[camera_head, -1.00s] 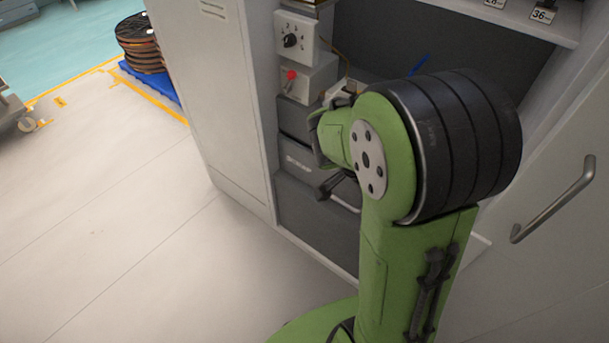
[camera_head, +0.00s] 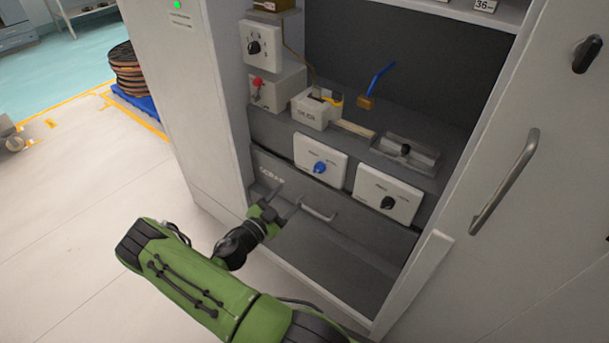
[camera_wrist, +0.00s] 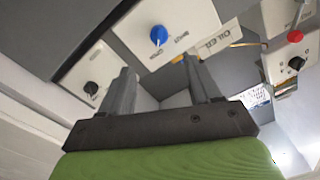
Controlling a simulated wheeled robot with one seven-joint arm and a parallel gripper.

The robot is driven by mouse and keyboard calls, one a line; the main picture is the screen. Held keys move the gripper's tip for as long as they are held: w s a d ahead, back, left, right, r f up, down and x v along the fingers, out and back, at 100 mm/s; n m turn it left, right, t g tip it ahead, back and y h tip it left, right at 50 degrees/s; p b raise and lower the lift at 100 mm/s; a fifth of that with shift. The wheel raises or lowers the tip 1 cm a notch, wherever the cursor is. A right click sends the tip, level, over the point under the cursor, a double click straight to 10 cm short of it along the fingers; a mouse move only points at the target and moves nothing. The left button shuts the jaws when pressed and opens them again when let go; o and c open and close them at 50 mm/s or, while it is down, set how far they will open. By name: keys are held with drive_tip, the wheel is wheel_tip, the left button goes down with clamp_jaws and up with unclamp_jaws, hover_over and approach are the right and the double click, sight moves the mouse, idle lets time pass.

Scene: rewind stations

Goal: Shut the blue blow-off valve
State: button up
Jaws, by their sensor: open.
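A blue lever (camera_head: 381,77) rises tilted up to the right from a small brass valve body (camera_head: 366,102) at the back of the cabinet bay. Lower down, a blue knob (camera_head: 320,168) sits on a white panel (camera_head: 310,150) on the front face; the knob also shows in the wrist view (camera_wrist: 158,36). Small lettering beside it is too blurred to read surely. My gripper (camera_head: 281,203) is open and empty, below and left of the blue knob, in front of the grey drawer front. In the wrist view my two fingers (camera_wrist: 163,90) point toward the panels, apart from them.
A black knob on a second white panel (camera_head: 373,190) is right of the blue one. A drawer handle (camera_head: 318,210) is close to my gripper. A white box (camera_head: 312,109), a red-knobbed box (camera_head: 270,88) and a black dial panel (camera_head: 262,44) stand left. A cabinet door (camera_head: 520,150) bounds the right.

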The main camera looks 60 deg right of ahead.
sight(316, 171)
drive_tip(key=d, duration=0.4)
drive_tip(key=s+d+b, duration=0.1)
drive_tip(key=d, duration=0.4)
drive_tip(key=s+d, duration=0.1)
drive_tip(key=d, duration=0.3)
drive_tip(key=shift+s+d, duration=0.1)
drive_tip(key=shift+d, duration=0.15)
drive_tip(key=shift+c, duration=0.3)
drive_tip(key=shift+b, duration=0.3)
drive_tip(key=c, duration=1)
